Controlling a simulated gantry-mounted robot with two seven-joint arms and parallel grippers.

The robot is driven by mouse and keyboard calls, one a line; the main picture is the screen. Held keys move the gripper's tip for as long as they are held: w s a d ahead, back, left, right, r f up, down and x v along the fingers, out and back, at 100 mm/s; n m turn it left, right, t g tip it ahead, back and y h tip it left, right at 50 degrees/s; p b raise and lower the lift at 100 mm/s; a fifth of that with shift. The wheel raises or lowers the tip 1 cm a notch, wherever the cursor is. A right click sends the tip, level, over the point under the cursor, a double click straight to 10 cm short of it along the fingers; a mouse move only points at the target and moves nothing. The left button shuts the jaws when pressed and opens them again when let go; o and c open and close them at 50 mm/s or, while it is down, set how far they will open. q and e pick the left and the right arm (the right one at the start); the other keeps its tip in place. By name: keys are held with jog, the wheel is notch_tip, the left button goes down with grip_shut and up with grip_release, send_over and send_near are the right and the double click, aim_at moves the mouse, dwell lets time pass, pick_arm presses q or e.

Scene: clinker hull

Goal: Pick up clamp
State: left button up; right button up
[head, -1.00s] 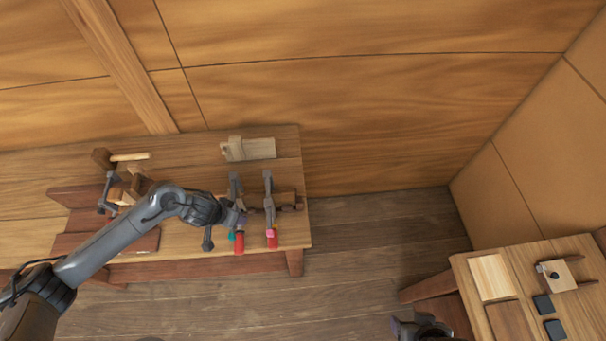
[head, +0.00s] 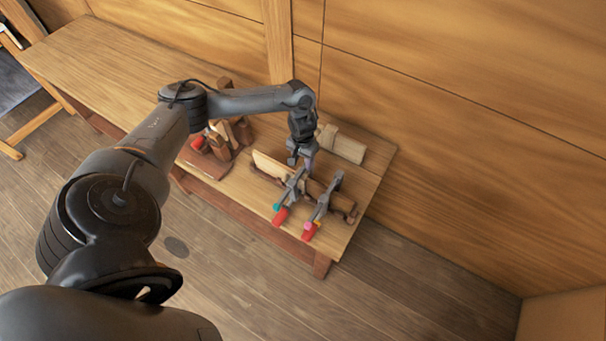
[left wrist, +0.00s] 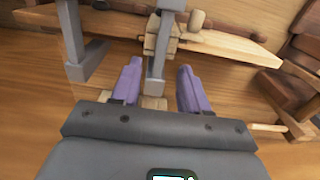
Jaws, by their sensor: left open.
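Two grey bar clamps with red handles stand side by side on a wooden plank at the near right end of the bench. The left clamp (head: 293,188) has a teal collar, the right clamp (head: 323,203) a pink one. My left gripper (head: 305,167) is open at the upper end of the left clamp. In the left wrist view, the gripper's purple fingers (left wrist: 158,80) stand apart on either side of that clamp's grey bar (left wrist: 157,62). A gap shows on both sides. The other clamp (left wrist: 72,40) is left of the fingers there. My right gripper is out of view.
The plank (head: 338,200) lies under the clamps on the bench (head: 110,65). A pale wooden block (head: 342,146) lies behind the gripper, near the wall. Brown wooden parts (head: 220,143) sit left of the clamps. The bench's far left is clear.

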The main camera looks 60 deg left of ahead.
aim_at(302, 168)
pick_arm(q)
jog(key=shift+s+d+f+p, duration=0.1)
jog(key=shift+f+p, duration=0.45)
jog(key=shift+f, duration=2.05)
grip_shut()
